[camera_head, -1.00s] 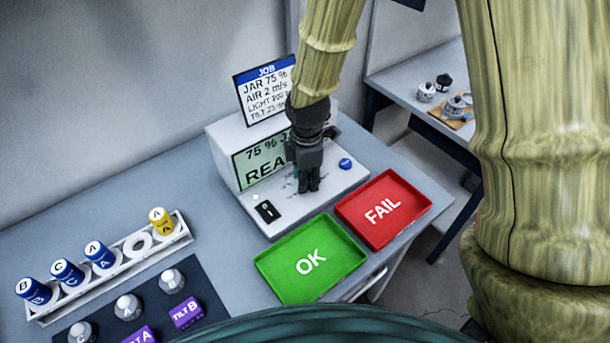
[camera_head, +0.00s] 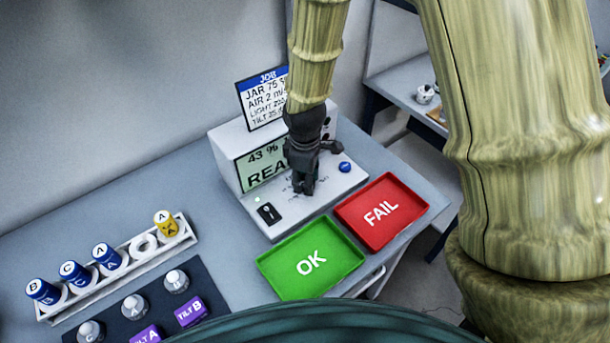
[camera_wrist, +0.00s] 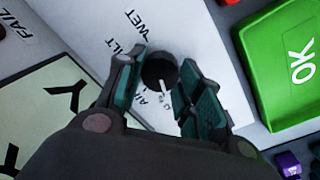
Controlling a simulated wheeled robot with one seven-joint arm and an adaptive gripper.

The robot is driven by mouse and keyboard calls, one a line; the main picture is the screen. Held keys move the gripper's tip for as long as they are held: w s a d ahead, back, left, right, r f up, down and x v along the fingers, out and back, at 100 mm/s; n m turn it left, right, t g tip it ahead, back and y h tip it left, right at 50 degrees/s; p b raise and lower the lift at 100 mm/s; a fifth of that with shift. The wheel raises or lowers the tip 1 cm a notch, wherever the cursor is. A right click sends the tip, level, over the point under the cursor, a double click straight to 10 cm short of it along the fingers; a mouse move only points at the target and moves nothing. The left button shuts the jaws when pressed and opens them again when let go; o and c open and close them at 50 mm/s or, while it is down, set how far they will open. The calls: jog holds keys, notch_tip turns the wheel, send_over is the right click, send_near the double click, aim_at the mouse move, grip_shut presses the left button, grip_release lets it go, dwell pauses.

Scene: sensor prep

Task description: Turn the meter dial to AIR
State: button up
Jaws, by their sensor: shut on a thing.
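The meter (camera_head: 240,150) is a white box on the bench with a green display (camera_head: 265,165) reading 43 % and a partly hidden word starting "REA". Its dial (camera_wrist: 159,69) is a small black knob with a white pointer line, among printed labels including WET and a partly covered AIR. In the wrist view the pointer aims down, slightly right, to the right of the AIR label. My gripper (camera_head: 303,187) points down over the meter's front panel and hides the dial in the head view. Its fingers are shut on the dial, one on each side.
A blue button (camera_head: 345,167) and a black switch (camera_head: 268,213) flank my gripper on the panel. Green OK (camera_head: 290,285) and red FAIL (camera_head: 405,190) trays lie in front. A job card (camera_head: 262,98) stands behind. A rack with capped jars (camera_head: 125,265) is at left.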

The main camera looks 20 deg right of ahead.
jog(key=m+p, duration=0.2)
jog(key=m, duration=0.3)
jog(key=shift+r+m, duration=0.15)
jog(key=shift+m, duration=0.15)
jog(key=shift+w+d+m+g+p, duration=0.1)
jog(key=shift+m+g+p, duration=0.35)
jog(key=shift+m, duration=1.65)
jog(key=o, duration=1)
jog(key=shift+o, duration=0.2)
notch_tip(320, 180, up, 12)
jog(key=shift+a, duration=0.3)
